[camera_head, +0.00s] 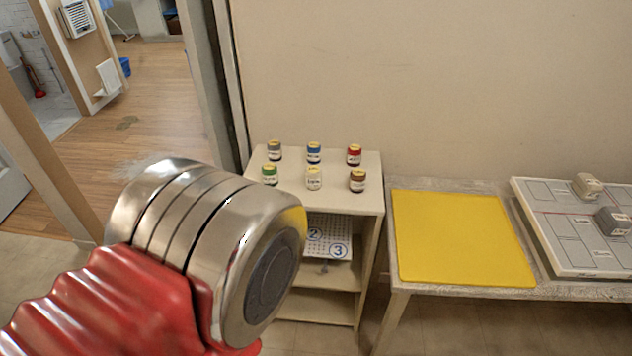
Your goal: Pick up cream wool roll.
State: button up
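The cream wool roll (313,180) is a small, pale, upright cylinder with a light label and a yellowish top. It stands in the middle of the front row on top of the cream shelf unit (362,201), between a green-topped roll (269,175) and a brown one (357,181). Nothing covers it. A large metal and red part of my arm fills the lower left of the view, left of the shelf and near the camera. No gripper fingers can be seen.
Behind stand a grey roll (274,151), a blue roll (314,153) and a red roll (354,155). A numbered white board (328,237) is inside the shelf. To the right, a table holds a yellow mat (460,238) and a panel (560,240) with two small blocks.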

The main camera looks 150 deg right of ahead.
aim_at(313, 174)
jog(key=z, duration=2.35)
jog(key=k, duration=0.05)
jog(key=z, duration=3.15)
